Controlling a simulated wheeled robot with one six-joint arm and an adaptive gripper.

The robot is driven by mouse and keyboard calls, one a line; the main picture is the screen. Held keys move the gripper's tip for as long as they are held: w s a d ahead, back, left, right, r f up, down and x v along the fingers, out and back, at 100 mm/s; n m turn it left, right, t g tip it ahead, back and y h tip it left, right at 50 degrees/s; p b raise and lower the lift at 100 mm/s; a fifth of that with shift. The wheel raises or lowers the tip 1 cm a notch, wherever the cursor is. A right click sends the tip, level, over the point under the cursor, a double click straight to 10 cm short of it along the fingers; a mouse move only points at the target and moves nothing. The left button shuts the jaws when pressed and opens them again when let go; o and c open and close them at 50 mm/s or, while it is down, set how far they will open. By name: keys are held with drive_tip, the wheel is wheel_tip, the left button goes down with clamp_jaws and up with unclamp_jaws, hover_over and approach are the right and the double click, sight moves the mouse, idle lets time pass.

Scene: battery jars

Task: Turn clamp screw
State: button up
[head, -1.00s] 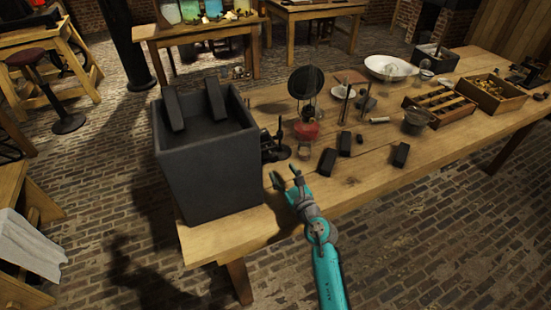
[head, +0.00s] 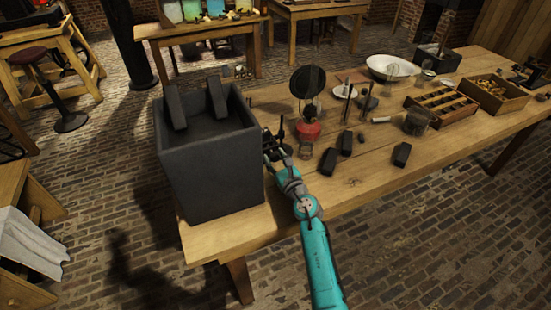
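A small black metal clamp stand (head: 279,134) stands on the bench close to the right side of the large dark grey jar (head: 212,170). Its screw is too small and dark to pick out. My gripper (head: 276,157) is at the near side of the stand, with its fingers overlapping the stand's lower part in the picture. Whether the fingers touch it, or are open or shut, I cannot tell. Two dark slabs (head: 175,107) stand tilted inside the jar's top.
To the right are a red lamp (head: 308,130), a round black disc (head: 307,81), loose dark blocks (head: 402,154), a glass jar (head: 416,122), a white bowl (head: 389,68) and wooden trays (head: 440,106).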

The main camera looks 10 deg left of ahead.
clamp_jaws()
drive_tip(key=shift+m, duration=0.3)
